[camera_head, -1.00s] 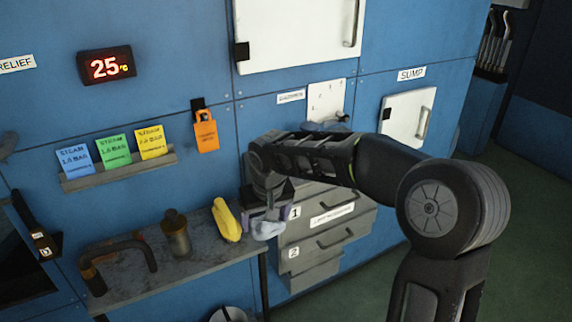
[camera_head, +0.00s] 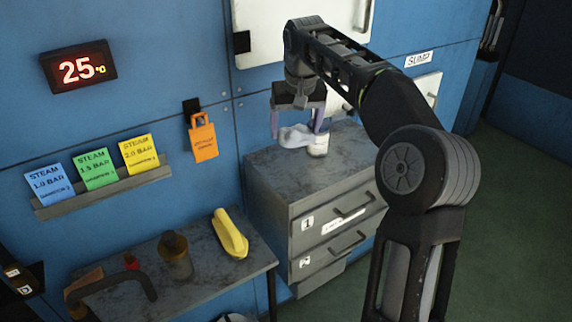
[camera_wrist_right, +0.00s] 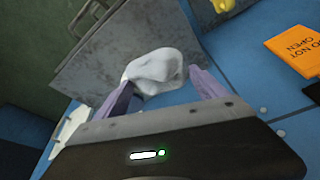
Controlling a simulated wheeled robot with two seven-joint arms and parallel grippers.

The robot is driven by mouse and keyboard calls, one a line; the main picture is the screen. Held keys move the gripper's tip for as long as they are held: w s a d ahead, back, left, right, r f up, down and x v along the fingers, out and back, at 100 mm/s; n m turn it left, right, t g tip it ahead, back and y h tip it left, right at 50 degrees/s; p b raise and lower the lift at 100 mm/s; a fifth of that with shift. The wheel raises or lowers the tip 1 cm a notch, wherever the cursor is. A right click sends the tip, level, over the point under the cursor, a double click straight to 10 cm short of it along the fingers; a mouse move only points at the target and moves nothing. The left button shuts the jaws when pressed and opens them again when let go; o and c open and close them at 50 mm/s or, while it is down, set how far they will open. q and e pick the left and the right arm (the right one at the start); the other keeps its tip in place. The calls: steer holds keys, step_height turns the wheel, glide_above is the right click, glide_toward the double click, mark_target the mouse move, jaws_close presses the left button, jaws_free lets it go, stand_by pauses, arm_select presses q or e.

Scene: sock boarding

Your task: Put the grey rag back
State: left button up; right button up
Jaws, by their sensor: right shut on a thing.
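The grey rag (camera_head: 294,136), a pale crumpled cloth, hangs between the purple fingers of my right gripper (camera_head: 297,124). In the right wrist view the rag (camera_wrist_right: 153,72) bulges out past the fingertips of the gripper (camera_wrist_right: 160,88), which is shut on it. In the head view, rag and gripper are above the back of the grey drawer cabinet's top (camera_head: 290,180). I cannot tell whether the rag touches that top. My left gripper is not in view.
A small white cylinder (camera_head: 319,147) stands on the cabinet beside the rag. On the lower table at left are a yellow object (camera_head: 229,234), a brown-capped bottle (camera_head: 176,257) and a dark curved handle (camera_head: 112,284). An orange tag (camera_head: 203,138) hangs on the blue wall. The cabinet top's front is clear.

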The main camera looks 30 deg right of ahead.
steer(key=shift+s, duration=0.15)
steer(key=shift+f, duration=3.15)
steer(key=shift+f+p, duration=0.3)
steer(key=shift+f, duration=1.6)
steer(key=o, duration=1.3)
steer(key=shift+f, duration=0.15)
steer(key=shift+c, duration=0.2)
